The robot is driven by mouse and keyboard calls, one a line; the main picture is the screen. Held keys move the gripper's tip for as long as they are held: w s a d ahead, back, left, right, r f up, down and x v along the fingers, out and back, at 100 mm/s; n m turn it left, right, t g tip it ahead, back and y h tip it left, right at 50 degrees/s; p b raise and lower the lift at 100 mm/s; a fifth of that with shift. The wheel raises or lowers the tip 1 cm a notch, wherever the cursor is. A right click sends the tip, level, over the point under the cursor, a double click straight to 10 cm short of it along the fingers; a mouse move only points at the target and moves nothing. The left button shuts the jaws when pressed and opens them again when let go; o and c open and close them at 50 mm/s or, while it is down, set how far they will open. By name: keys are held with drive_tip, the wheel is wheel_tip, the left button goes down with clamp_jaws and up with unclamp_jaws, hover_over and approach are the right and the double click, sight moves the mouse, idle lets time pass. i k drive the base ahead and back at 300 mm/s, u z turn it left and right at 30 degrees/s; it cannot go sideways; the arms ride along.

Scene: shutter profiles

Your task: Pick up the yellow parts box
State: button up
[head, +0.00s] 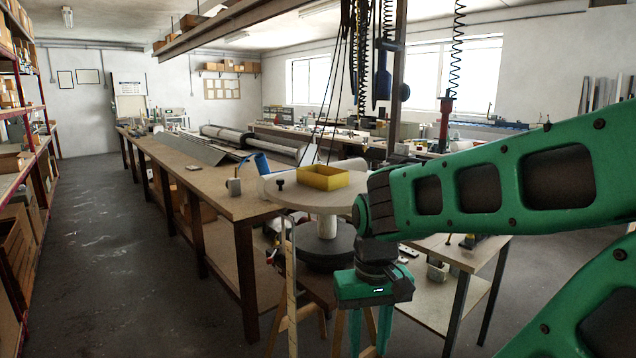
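The yellow parts box (324,178) is an open-topped tray. It sits on a round pale tabletop (300,199) near the middle of the head view. My gripper (370,345) hangs from the green arm, pointing down, below and to the right of the box and apart from it. Its green fingers run out of the bottom of the picture, so their tips are hidden. I see nothing held in the visible part. The inside of the box is mostly hidden by its front wall.
Cords and chains (352,60) hang behind the box. Red shelving (22,140) lines the left wall. The floor aisle (110,260) is clear.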

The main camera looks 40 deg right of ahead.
sight(327, 178)
drive_tip(key=z, duration=1.15)
drive_tip(key=k, duration=1.05)
drive_tip(key=u, duration=0.5)
drive_tip(key=i, duration=1.05)
drive_tip(key=z, duration=0.05)
